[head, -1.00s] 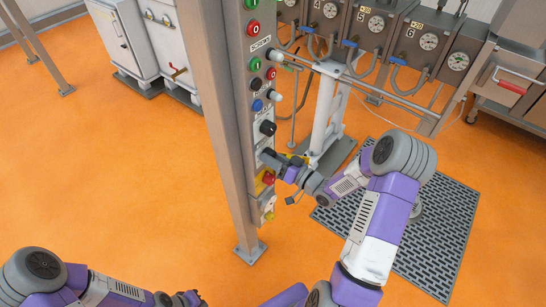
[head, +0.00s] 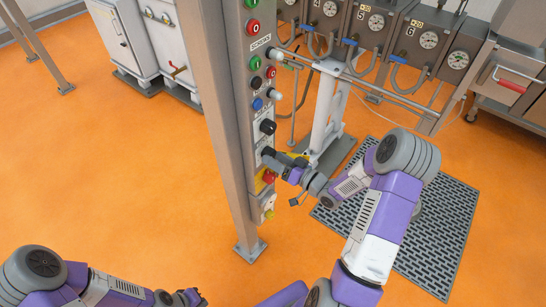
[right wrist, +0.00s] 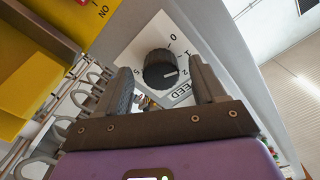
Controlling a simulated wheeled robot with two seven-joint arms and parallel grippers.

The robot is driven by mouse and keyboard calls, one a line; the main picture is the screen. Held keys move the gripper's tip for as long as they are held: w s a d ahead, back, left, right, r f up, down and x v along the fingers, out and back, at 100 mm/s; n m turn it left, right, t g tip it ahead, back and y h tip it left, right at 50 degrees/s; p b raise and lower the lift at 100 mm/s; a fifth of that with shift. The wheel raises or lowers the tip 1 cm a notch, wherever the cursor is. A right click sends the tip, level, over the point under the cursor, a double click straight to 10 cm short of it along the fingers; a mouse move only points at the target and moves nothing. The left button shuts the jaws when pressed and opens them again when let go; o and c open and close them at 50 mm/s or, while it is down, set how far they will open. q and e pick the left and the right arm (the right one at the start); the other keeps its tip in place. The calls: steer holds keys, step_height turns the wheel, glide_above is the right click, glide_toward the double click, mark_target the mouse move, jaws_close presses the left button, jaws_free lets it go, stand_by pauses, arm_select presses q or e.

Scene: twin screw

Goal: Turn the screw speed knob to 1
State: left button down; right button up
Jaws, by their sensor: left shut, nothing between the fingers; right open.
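The black speed knob (right wrist: 158,68) sits on a white dial plate (right wrist: 140,45) in the right wrist view. The figures 0, 1, 2 and 5 and the letters "EED" show around it. A small pale mark shows on the knob; which figure it points to is hard to tell. My right gripper (right wrist: 162,82) is open, with one finger on each side of the knob's near end; contact cannot be seen. In the head view the right gripper (head: 280,160) is at the panel's lower part and largely hides the knob. My left gripper (head: 190,297) is shut and empty, low at the bottom edge.
The control panel (head: 255,100) on a steel post carries several buttons and another black knob (head: 267,127). A red emergency button (head: 269,177) is just below my right gripper. Gauge boxes (head: 375,25) stand behind. The orange floor (head: 130,180) at left is clear.

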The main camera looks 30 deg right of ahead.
steer(key=v, duration=0.6)
steer(key=shift+p, duration=0.35)
steer(key=a+f+m+g+h, duration=0.2)
steer(key=a+f+g, duration=0.4)
steer(key=a+f, duration=0.6)
steer(key=s+a+f+g, duration=0.5)
steer(key=s, duration=0.3)
steer(key=s+a+f+n+g, duration=0.1)
steer(key=s+a+f+g, duration=0.4)
steer(key=s, duration=0.3)
steer(key=shift+a+f+n+h, duration=0.3)
steer(key=shift+f+h, duration=0.1)
steer(key=shift+f, duration=0.4)
